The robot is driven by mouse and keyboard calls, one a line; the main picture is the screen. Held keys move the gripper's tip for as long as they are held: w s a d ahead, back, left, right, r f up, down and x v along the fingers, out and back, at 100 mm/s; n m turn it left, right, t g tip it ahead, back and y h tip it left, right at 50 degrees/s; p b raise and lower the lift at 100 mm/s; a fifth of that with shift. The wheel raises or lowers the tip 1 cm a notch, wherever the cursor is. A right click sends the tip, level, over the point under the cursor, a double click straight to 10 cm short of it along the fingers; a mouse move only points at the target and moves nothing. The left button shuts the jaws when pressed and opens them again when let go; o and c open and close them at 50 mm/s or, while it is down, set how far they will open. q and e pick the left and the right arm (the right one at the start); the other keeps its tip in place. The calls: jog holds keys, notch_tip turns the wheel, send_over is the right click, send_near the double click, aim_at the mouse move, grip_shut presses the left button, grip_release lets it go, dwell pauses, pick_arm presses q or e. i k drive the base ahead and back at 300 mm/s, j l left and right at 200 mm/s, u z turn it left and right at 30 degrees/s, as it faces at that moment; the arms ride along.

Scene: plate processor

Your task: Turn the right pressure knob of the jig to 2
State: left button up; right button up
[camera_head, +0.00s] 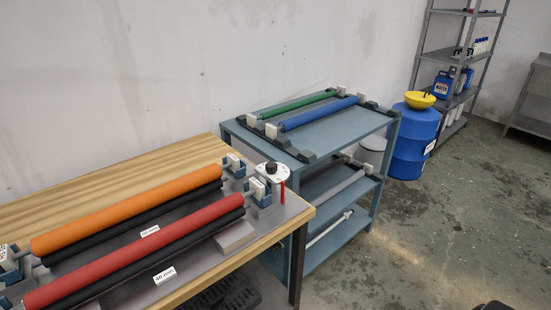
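The jig (238,235) lies on the wooden table at the left, with an orange roller (130,208) and a red roller (135,252) above black rollers. At its right end stands a white round fitting with a dark top (271,170) and a red lever (283,192). Blue holders with white blocks (258,190) sit at the roller ends. The right pressure knob cannot be told apart for sure, and no number is readable on it. The jig's left end is cut off by the picture edge. Neither gripper is in view.
A blue-grey rack (345,132) right of the table carries a green roller (300,105) and a blue roller (318,114). A blue drum (413,145) with a yellow bowl (420,100) and a metal shelf (470,55) stand behind. The concrete floor (450,220) at right is mostly clear.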

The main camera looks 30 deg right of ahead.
aim_at(274, 172)
jog(key=z, duration=1)
